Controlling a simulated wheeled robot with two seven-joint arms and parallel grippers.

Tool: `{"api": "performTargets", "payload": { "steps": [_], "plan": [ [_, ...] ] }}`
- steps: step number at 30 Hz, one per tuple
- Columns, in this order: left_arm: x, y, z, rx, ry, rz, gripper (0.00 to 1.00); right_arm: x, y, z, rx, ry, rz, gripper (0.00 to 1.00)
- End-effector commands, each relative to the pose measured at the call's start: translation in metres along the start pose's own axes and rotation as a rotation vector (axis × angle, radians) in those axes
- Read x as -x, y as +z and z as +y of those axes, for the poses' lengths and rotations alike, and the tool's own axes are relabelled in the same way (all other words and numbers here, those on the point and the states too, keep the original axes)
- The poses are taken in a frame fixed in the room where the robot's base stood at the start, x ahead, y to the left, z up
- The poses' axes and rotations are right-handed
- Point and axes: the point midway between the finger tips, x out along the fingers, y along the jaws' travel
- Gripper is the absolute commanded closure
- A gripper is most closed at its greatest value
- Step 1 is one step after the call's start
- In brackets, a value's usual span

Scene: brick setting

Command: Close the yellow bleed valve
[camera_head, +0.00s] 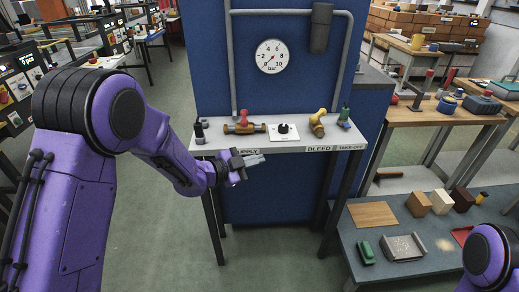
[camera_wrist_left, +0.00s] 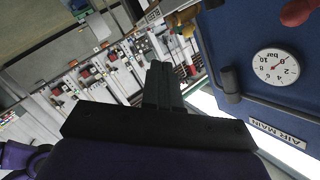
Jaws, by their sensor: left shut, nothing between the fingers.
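The yellow bleed valve (camera_head: 317,127) sits on the right part of the narrow white shelf (camera_head: 290,146), above the label "BLEED". My left gripper (camera_head: 255,160) is in front of the shelf's front edge, to the left of and apart from the bleed valve. Its fingers are shut and empty. My right gripper is outside the views.
A brown supply valve with a red tip (camera_head: 243,126) and a black knob on a white plate (camera_head: 283,129) share the shelf. A green-topped fitting (camera_head: 344,117) stands close right of the bleed valve. A pressure gauge (camera_head: 272,56) hangs on the blue panel (camera_head: 215,60) behind.

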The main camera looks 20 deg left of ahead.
Motion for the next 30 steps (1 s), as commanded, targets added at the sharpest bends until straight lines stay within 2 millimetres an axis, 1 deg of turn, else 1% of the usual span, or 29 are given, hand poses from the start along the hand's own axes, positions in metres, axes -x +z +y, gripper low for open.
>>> {"api": "performTargets", "payload": {
  "steps": [1, 2, 5, 8, 9, 11, 12, 14, 15, 18, 21, 24, 30],
  "plan": [
    [0.003, 0.014, 0.01, 0.101, -0.028, -0.041, 1.0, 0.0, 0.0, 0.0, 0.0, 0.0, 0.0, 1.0],
    [0.005, 0.023, 0.016, 0.17, -0.051, -0.069, 1.0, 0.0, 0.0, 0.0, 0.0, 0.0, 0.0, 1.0],
    [0.018, 0.059, 0.041, 0.409, -0.137, -0.179, 1.0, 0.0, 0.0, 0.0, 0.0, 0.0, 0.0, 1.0],
    [0.046, 0.105, 0.084, 0.681, -0.252, -0.336, 1.0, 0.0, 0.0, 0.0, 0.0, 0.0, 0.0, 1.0],
    [0.062, 0.125, 0.106, 0.793, -0.307, -0.415, 1.0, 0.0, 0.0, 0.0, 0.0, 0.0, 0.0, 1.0],
    [0.095, 0.154, 0.146, 0.953, -0.402, -0.551, 1.0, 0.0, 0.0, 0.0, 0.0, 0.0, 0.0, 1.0],
    [0.122, 0.172, 0.177, 1.05, -0.468, -0.654, 1.0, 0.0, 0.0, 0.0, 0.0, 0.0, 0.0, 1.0],
    [0.168, 0.192, 0.222, 1.163, -0.565, -0.813, 1.0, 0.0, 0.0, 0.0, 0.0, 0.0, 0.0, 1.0],
    [0.197, 0.2, 0.25, 1.213, -0.62, -0.912, 1.0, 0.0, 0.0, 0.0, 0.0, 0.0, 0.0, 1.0],
    [0.258, 0.206, 0.302, 1.272, -0.71, -1.112, 1.0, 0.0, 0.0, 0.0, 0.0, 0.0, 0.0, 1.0],
    [0.295, 0.205, 0.333, 1.283, -0.741, -1.232, 1.0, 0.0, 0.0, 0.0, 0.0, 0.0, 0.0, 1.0],
    [0.31, 0.203, 0.344, 1.284, -0.752, -1.281, 1.0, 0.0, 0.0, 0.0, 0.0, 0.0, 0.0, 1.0],
    [0.311, 0.203, 0.344, 1.283, -0.753, -1.284, 1.0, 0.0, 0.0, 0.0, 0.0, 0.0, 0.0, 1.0]
  ]
}}
